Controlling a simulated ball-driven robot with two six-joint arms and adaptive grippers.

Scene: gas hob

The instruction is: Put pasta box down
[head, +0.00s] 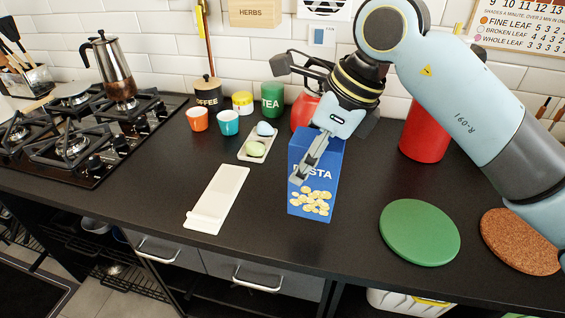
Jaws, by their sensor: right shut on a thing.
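The blue pasta box (323,177), with "PASTA" lettering and yellow pasta shapes on its front, is upright over the middle of the dark counter. My right gripper (312,155) comes down on it from above and is shut on its upper part. One finger lies across the front face and hides part of the lettering; the other finger is mostly hidden. The bottom of the box is at or very close to the counter; I cannot tell whether it touches. My left gripper is not in view.
A white spoon rest (218,198) lies left of the box, with a small egg tray (244,154) behind. A green round mat (419,232) and a cork mat (520,240) lie right. Cups, canisters and a red container (424,135) stand behind. The gas hob (90,130) is left.

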